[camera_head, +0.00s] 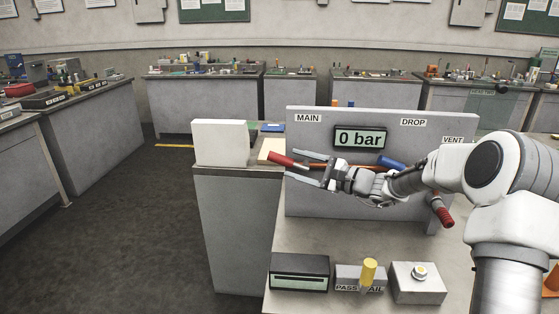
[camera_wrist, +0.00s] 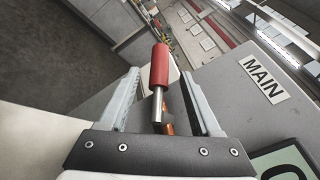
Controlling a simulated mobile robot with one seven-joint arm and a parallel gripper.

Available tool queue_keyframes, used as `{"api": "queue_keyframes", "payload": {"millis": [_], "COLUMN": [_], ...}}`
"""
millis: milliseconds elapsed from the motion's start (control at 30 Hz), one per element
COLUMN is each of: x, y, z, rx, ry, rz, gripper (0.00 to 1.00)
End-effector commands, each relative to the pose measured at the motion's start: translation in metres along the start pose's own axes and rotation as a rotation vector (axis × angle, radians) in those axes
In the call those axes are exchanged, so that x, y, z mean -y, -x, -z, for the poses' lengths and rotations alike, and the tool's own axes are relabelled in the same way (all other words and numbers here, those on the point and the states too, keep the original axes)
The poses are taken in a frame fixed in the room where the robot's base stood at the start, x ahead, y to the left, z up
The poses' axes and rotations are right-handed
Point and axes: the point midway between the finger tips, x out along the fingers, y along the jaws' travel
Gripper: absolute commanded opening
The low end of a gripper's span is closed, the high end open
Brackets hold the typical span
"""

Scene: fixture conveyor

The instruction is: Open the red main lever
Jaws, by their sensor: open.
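The red main lever (camera_head: 279,158) sticks out to the left from under the MAIN label on the grey panel (camera_head: 350,205). In the wrist view its red grip (camera_wrist: 159,66) with a metal shaft lies between the two fingers. My gripper (camera_head: 292,165) is open, with one finger on each side of the lever. It also shows in the wrist view (camera_wrist: 160,74), where a gap shows between the grip and each finger; I cannot tell whether either touches the shaft. The lever's pivot is partly hidden by my gripper.
The display (camera_head: 360,138) reads 0 bar. A blue handle (camera_head: 390,162) is below the DROP label; a second red handle (camera_head: 443,215) hangs at the panel's right. A white block (camera_head: 220,143) stands to the left. A yellow-topped device (camera_head: 369,272) and boxes sit in front.

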Motion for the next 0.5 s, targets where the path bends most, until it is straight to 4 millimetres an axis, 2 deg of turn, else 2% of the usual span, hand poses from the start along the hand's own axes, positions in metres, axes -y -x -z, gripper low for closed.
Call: {"api": "queue_keyframes", "payload": {"millis": [33,200,333,500], "x": [-0.001,0.0,0.0,0.0], "y": [-0.012,-0.041,-0.053,-0.06], "z": [0.0,0.0,0.0,0.0], "rx": [0.003,0.002,0.0,0.0], "ry": [0.0,0.0,0.0,0.0], "rz": [-0.002,0.0,-0.001,-0.001], "gripper": [0.64,0.64,0.64,0.64]}}
